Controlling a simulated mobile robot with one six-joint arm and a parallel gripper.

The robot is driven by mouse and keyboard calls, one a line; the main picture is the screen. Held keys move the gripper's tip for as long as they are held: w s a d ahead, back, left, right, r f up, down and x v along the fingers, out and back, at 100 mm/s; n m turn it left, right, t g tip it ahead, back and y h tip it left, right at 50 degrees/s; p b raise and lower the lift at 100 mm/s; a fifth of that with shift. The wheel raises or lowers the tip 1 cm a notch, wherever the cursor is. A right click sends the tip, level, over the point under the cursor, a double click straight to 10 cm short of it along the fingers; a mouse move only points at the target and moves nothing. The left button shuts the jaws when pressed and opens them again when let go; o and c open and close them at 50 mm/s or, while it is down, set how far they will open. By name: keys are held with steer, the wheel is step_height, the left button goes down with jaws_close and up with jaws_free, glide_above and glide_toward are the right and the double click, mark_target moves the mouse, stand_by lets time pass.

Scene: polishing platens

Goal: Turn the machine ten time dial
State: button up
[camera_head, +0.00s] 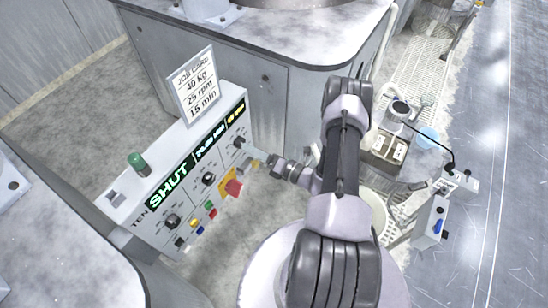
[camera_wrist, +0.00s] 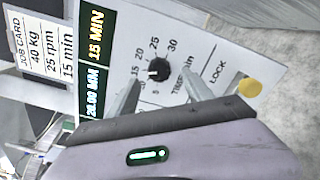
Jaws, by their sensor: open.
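The machine ten panel (camera_head: 150,236) stands at the lower left in the head view, with "TEN" on its face. Its time dial (camera_wrist: 158,70) is a small black knob with a pale mark, inside a scale with numbers up to 30 labelled "TIME min"; the mark points toward the 15 side. The dial also shows at the panel's upper right in the head view (camera_head: 239,142). My gripper (camera_wrist: 161,76) is open, with one finger on each side of the dial; I cannot tell whether they touch it. The time display (camera_wrist: 97,33) reads "15 MIN".
A job card (camera_head: 193,88) reads 40 kg, 25 rpm, 15 min. A green display (camera_head: 169,186) reads "SHUT". Two other dials (camera_head: 208,179) (camera_head: 172,221), coloured buttons and a red switch (camera_head: 234,187) sit nearby. A yellow disc (camera_wrist: 250,88) is by "LOCK".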

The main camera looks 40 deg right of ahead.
steer(key=p+v, duration=0.2)
steer(key=v, duration=1.2)
steer(key=shift+s, duration=0.2)
steer(key=shift+r, duration=0.1)
